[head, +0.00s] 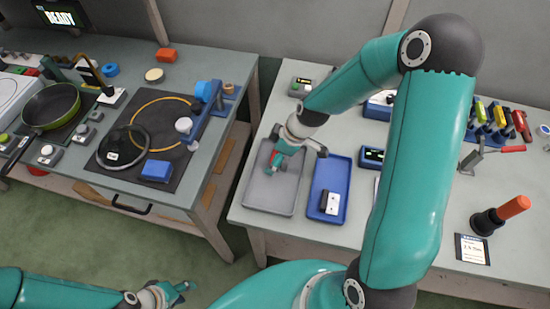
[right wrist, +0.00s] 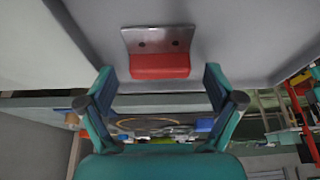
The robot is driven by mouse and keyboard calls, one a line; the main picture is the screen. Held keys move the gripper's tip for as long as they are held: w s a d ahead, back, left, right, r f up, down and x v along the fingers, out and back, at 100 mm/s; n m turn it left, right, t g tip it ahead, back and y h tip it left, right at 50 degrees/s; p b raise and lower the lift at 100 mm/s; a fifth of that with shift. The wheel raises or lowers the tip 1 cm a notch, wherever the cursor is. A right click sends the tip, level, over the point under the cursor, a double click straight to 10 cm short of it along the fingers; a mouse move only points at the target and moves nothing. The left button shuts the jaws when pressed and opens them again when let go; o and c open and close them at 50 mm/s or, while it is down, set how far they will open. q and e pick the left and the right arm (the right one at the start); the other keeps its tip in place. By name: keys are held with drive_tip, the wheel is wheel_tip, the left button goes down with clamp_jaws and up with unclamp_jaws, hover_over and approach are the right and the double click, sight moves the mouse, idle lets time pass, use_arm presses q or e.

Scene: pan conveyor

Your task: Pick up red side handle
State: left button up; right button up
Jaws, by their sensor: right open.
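The red side handle (right wrist: 160,66) has a grey metal plate with two holes and lies in the grey tray (head: 256,200). In the head view only a bit of its red (head: 274,156) shows beside my right gripper (head: 275,165). In the right wrist view my right gripper (right wrist: 159,80) is open, one finger on each side of the red grip, with a gap at both sides. No contact is visible. My left gripper (head: 184,288) is low at the bottom left of the head view, away from the tables; its finger opening is too small to judge.
A blue tray (head: 318,211) with a black-and-white part stands right of the grey tray. On the left table are a green pan (head: 50,105), a glass lid (head: 123,147) and a blue block (head: 157,170). A floor gap separates the tables.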

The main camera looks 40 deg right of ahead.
drive_tip(key=c, duration=1.3)
drive_tip(key=shift+o, duration=0.2)
drive_tip(key=shift+r, duration=0.15)
